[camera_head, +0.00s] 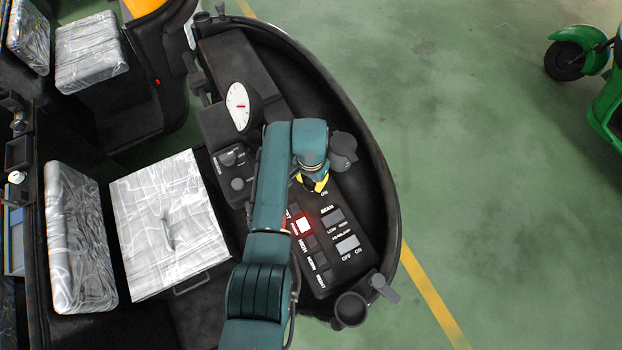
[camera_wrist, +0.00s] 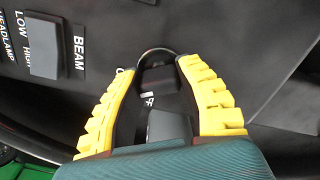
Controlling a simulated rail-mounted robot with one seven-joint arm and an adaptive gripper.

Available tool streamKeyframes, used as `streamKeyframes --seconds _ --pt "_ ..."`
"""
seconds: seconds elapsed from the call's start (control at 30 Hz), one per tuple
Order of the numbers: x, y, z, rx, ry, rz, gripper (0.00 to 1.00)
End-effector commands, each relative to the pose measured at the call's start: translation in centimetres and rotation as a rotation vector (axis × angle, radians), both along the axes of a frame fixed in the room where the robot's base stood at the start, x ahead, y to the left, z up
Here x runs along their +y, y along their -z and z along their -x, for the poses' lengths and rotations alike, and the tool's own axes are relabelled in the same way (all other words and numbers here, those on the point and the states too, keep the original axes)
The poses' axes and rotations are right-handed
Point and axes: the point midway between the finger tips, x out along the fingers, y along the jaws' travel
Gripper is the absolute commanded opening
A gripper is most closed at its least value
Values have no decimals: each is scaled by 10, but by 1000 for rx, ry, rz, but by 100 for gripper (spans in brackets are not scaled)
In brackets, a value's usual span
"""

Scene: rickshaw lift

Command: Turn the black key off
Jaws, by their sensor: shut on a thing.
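My gripper (camera_head: 316,184) is over the upper part of the black switch panel in the head view, with its yellow fingers pointing down. In the wrist view, my gripper (camera_wrist: 158,74) has its two yellow, dark-lined fingers on either side of the black key (camera_wrist: 160,80). The fingers are shut on the key, and a thin ring shows at its far end. Part of a label shows beside the key between the fingers. In the head view the key is hidden under my gripper, and an "ON" label (camera_head: 324,192) shows beside it.
A beam switch (camera_head: 332,219), a headlamp switch (camera_head: 347,244) and a red-lit button (camera_head: 304,225) sit close to my gripper. A round gauge (camera_head: 238,106) stands at the upper left. The raised black dashboard rim (camera_head: 385,190) curves around the right side.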

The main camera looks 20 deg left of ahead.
Motion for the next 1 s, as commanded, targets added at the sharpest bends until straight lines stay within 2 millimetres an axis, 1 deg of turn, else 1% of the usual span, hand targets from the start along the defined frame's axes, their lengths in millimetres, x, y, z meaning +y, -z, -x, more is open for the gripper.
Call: streamKeyframes --seconds 0.17,0.37,1.0 --pt "0 2 1 2 -58 0 0" --pt "0 3 1 3 -188 0 1" --pt "0 4 2 4 -772 -1 1"
